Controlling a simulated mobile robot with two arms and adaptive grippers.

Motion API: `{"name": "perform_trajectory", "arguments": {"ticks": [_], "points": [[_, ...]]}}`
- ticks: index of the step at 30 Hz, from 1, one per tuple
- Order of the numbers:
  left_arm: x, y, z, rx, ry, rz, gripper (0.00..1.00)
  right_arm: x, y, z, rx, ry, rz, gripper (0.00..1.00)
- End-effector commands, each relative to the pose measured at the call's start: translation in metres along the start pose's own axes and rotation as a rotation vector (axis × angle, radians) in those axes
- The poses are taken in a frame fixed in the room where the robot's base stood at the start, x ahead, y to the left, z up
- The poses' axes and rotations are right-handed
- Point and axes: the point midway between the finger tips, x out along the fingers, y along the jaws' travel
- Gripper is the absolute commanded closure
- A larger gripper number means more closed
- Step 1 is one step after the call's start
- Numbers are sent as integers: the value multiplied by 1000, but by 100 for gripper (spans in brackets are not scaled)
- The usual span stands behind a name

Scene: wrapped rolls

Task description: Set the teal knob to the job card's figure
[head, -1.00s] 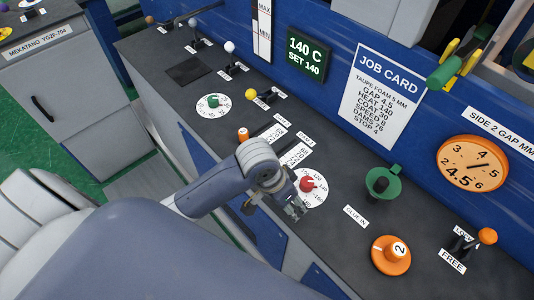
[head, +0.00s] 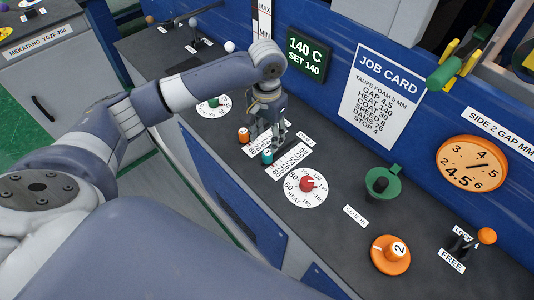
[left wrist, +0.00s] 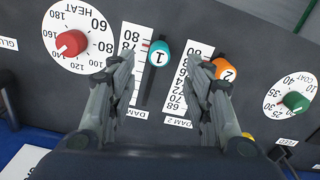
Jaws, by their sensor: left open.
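The teal knob (left wrist: 158,53), marked 1, sits on a slot beside a white number scale (left wrist: 130,45). It is at the end near 80 and 78; its exact reading is unclear. My left gripper (left wrist: 160,62) is open, with one finger on each side of the knob in the left wrist view; contact is not visible. In the head view the gripper (head: 265,143) points down just above the teal knob (head: 267,157). The job card (head: 381,95) on the blue panel reads DAMS 76. My right gripper is not in view.
The orange knob (left wrist: 224,68), marked 2, is close beside the right finger in the left wrist view. The red HEAT knob (left wrist: 71,43) is to the left there, and the green COAT knob (left wrist: 295,101) to the right. A display (head: 306,55) reads 140 C.

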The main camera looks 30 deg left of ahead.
Motion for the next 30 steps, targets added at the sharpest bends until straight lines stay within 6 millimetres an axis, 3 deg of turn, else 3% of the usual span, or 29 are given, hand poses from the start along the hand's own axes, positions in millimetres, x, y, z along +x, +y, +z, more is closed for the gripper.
{"name": "perform_trajectory", "arguments": {"ticks": [9,15,27,30], "points": [[59,1,2,2,-4,0,54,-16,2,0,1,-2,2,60],[85,1,1,3,-1,0,54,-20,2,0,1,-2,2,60],[94,1,1,4,1,-1,54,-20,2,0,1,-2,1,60],[94,1,1,4,1,-1,76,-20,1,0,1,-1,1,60]]}}
